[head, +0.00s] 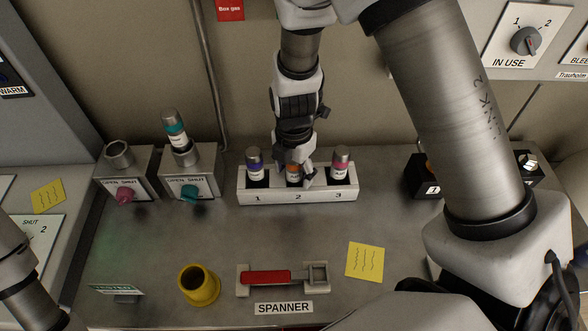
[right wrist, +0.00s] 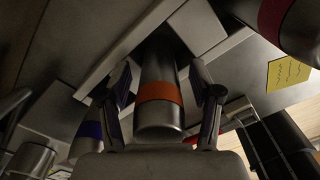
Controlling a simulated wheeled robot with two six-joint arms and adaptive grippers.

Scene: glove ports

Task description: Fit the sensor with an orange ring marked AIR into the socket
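The sensor with the orange ring (head: 293,180) stands in slot 2 of the white rack (head: 277,197). In the right wrist view the orange-ringed sensor (right wrist: 159,100) is between the two fingers, with a gap on each side; its AIR marking cannot be read. My right gripper (head: 298,173) is open around it, pointing down and partly hiding it. An empty round socket (head: 119,153) tops the left grey block with a pink valve handle. The socket beside it holds a teal-ringed sensor (head: 174,130). My left gripper is out of view; only its arm shows at lower left.
A purple-ringed sensor (head: 255,167) in slot 1 and a red-ringed one (head: 340,163) in slot 3 stand close to my right gripper. A yellow cup (head: 199,285) and a red-handled spanner (head: 268,278) are at the front. The panel between rack and spanner is clear.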

